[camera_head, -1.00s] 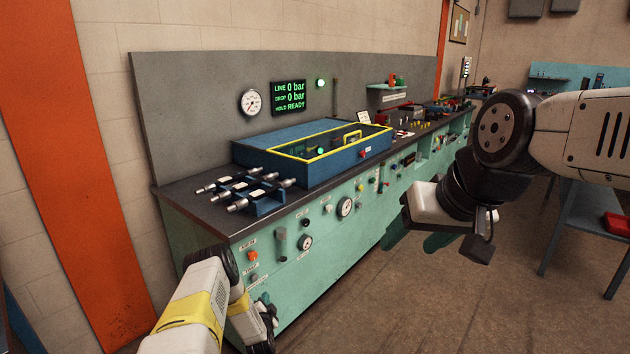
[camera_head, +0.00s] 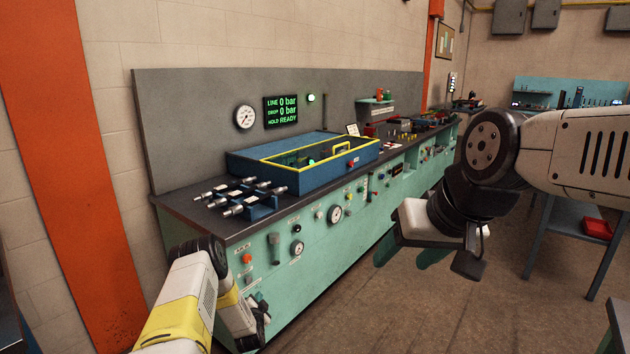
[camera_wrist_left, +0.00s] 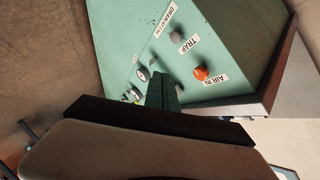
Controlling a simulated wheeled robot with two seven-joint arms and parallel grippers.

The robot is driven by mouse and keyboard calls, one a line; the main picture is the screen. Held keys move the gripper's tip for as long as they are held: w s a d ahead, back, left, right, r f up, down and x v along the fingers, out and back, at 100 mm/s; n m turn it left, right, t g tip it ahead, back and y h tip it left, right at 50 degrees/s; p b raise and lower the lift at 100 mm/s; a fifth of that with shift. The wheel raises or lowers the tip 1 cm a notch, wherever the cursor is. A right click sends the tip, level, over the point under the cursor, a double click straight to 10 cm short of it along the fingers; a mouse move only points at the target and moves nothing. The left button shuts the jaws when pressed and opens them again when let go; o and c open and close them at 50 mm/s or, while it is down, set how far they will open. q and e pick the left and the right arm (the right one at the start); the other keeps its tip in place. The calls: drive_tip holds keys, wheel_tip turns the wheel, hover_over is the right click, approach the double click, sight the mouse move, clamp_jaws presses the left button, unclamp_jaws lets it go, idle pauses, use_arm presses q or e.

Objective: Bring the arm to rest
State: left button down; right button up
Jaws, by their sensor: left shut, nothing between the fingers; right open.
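My left arm comes in from the lower left of the head view, with a yellow band on it. Its gripper (camera_head: 260,305) hangs low in front of the teal bench front, shut and empty. In the left wrist view its teal fingers (camera_wrist_left: 162,92) are together, with the bench's labelled front beyond them. My right arm comes in from the right. Its gripper (camera_head: 408,252) has two teal fingers apart, pointing down and left, open and empty over the floor in front of the bench.
The bench (camera_head: 320,240) carries a blue tray with yellow trim (camera_head: 255,168) and a rack of hose fittings (camera_head: 240,203). A display (camera_head: 282,110) reads LINE 0 bar, DROP 0 bar, HOLD READY. Floor between is clear.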

use_arm(q)
wheel_tip(320, 180, up, 28)
drive_tip(key=w+d+n+g+h, duration=0.2)
drive_tip(key=g, duration=0.1)
drive_tip(key=s+d+r+n+g, duration=0.1)
drive_tip(key=s+r, duration=0.2)
drive_tip(key=r, duration=0.3)
drive_tip(key=s+d+r+n, duration=0.1)
drive_tip(key=s+r, duration=0.3)
drive_tip(key=r, duration=0.2)
drive_tip(key=s+d+r+n+g, duration=0.1)
drive_tip(key=s+r, duration=0.4)
drive_tip(key=s, duration=0.4)
drive_tip(key=s+d+r+n+g, duration=0.1)
drive_tip(key=s+r, duration=0.5)
drive_tip(key=s, duration=0.4)
drive_tip(key=s+n+g+h, duration=0.1)
drive_tip(key=s+n+g, duration=0.1)
drive_tip(key=s, duration=1.9)
drive_tip(key=shift+s+d+n+g, duration=0.2)
drive_tip(key=shift+d+n+g, duration=0.15)
drive_tip(key=shift+n, duration=0.25)
drive_tip(key=shift+d+r, duration=0.1)
